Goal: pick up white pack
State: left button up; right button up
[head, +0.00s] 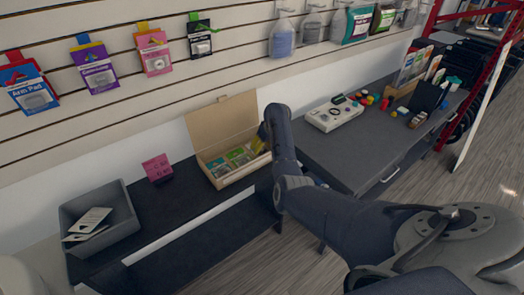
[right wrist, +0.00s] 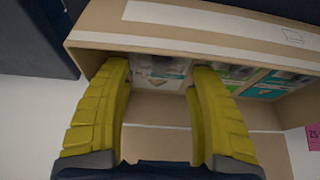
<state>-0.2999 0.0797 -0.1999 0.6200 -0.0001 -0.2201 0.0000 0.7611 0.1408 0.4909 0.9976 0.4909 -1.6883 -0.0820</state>
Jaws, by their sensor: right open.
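The white pack (right wrist: 160,82) lies in an open cardboard box (right wrist: 160,107), seen in the right wrist view between my right gripper's fingertips. My right gripper (right wrist: 160,70) is open, with one yellow finger on each side of the pack. I cannot tell whether the fingers touch it. In the head view my right gripper (head: 261,141) reaches down into the right end of the box (head: 208,130), and the arm and fingers hide the white pack there. My left gripper is not in view.
A green pack (right wrist: 227,73) and a teal pack (right wrist: 270,84) lie beside the white one. The box stands on a dark bench (head: 200,205) with a pink sign (head: 157,168) and a grey bin (head: 121,222) to its left. A console (head: 334,114) stands right.

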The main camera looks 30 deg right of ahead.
jog(key=shift+x, duration=1)
jog(key=shift+o, duration=0.2)
jog(key=c, duration=1)
